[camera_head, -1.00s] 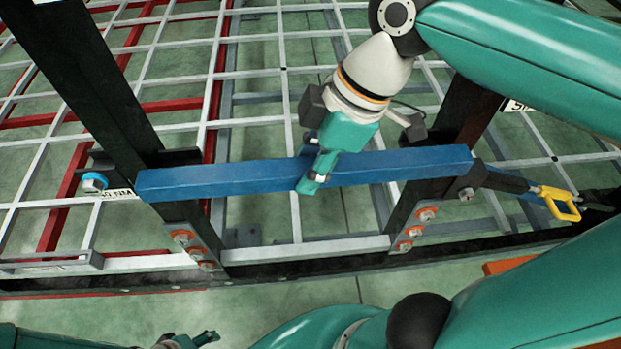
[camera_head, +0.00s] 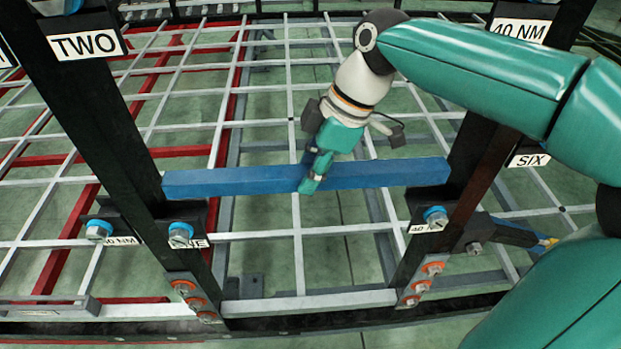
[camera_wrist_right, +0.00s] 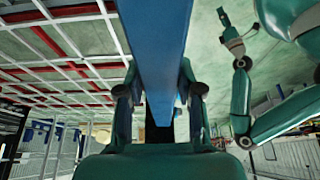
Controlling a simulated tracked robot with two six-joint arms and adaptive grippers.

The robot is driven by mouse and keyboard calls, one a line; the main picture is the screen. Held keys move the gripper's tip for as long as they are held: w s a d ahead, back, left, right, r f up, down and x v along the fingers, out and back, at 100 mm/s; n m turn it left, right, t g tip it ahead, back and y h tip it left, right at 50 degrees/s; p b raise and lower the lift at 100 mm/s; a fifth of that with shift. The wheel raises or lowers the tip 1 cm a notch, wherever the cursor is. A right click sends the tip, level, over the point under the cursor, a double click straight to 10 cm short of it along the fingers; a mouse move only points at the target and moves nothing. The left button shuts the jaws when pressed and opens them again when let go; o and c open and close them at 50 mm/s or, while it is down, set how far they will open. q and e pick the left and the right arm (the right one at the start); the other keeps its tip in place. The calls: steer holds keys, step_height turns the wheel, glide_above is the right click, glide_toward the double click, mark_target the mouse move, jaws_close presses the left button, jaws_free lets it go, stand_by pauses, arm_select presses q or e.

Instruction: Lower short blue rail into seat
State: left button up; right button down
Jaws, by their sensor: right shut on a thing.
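The short blue rail (camera_head: 390,173) lies level across the space between two black posts, its ends overlapping the left post (camera_head: 100,110) and right post (camera_head: 480,150) in the picture. My right gripper (camera_head: 308,186) is shut on it near its middle. In the right wrist view the rail (camera_wrist_right: 155,45) runs between the fingers. Below the rail, black brackets with blue-ringed bolts show at the left post (camera_head: 181,235) and right post (camera_head: 435,217). The rail appears apart from them; contact with the posts is unclear. My left gripper (camera_wrist_right: 236,36) shows small in the wrist view, its jaws unclear.
A grey lower crossbar (camera_head: 310,302) joins the posts below, beside orange-ringed bolts (camera_head: 432,268). A grid of pale and red bars (camera_head: 60,165) lies behind. A yellow-ended tool or part (camera_head: 547,242) is at the right. The space directly under the rail looks open.

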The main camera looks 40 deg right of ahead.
step_height(320, 180, down, 6)
steer(key=b, duration=0.5)
steer(key=shift+f, duration=0.2)
steer(key=shift+s+f, duration=0.1)
steer(key=shift+f, duration=0.1)
stand_by(0.4)
steer(key=c, duration=0.7)
jaws_free()
steer(key=shift+a, duration=0.1)
steer(key=shift+f, duration=0.1)
